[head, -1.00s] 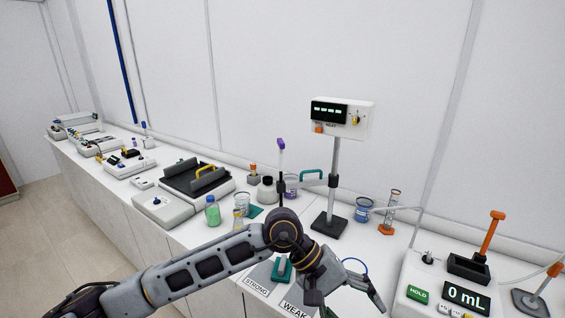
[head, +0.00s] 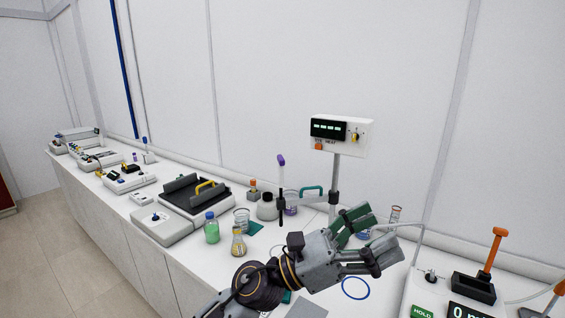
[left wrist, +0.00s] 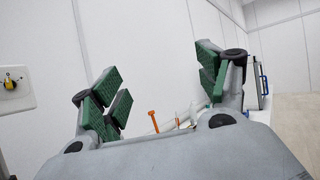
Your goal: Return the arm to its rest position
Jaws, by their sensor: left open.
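My left arm comes in from the bottom of the head view. Its gripper (head: 376,238) is raised over the bench in front of the stand with the display box, fingers pointing right. The fingers are spread apart with nothing between them. In the left wrist view the same gripper (left wrist: 162,95) shows its green finger pads wide apart and empty, with the white wall behind. My right gripper is in neither view.
The display box (head: 342,135) stands on a pole close behind my gripper. A green-filled bottle (head: 212,230), a flask (head: 238,244) and a beaker (head: 242,218) stand left of the arm. An orange-handled device (head: 492,260) is at right. The floor (head: 50,240) at left is clear.

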